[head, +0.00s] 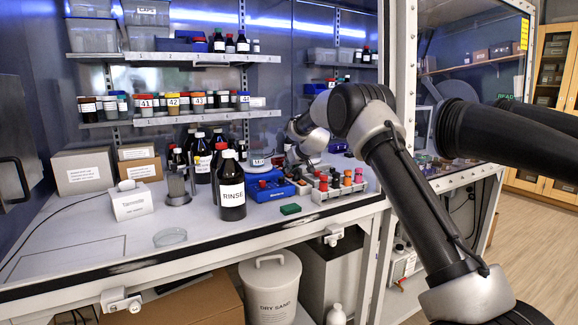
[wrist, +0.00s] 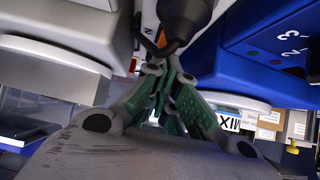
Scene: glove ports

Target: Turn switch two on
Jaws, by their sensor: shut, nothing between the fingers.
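In the wrist view my gripper (wrist: 168,84) is shut and empty, its green-padded fingers together. The fingertips are in a narrow gap beside a blue unit (wrist: 245,65) at the right, which bears the numbers 2 and 3 with small dark marks beside them. I cannot tell whether the fingertips touch anything. No switch lever can be made out clearly, so the state of switch two cannot be told. In the head view my arm reaches into the cabinet toward blue bench units (head: 270,188); the gripper's tips are not clear there.
A black RINSE bottle (head: 231,188) stands left of the blue units. A grey rack (head: 338,188) of coloured-cap vials stands to their right, near the front edge. A green block (head: 290,209) lies in front. In the wrist view a pale body (wrist: 65,50) crowds the left side.

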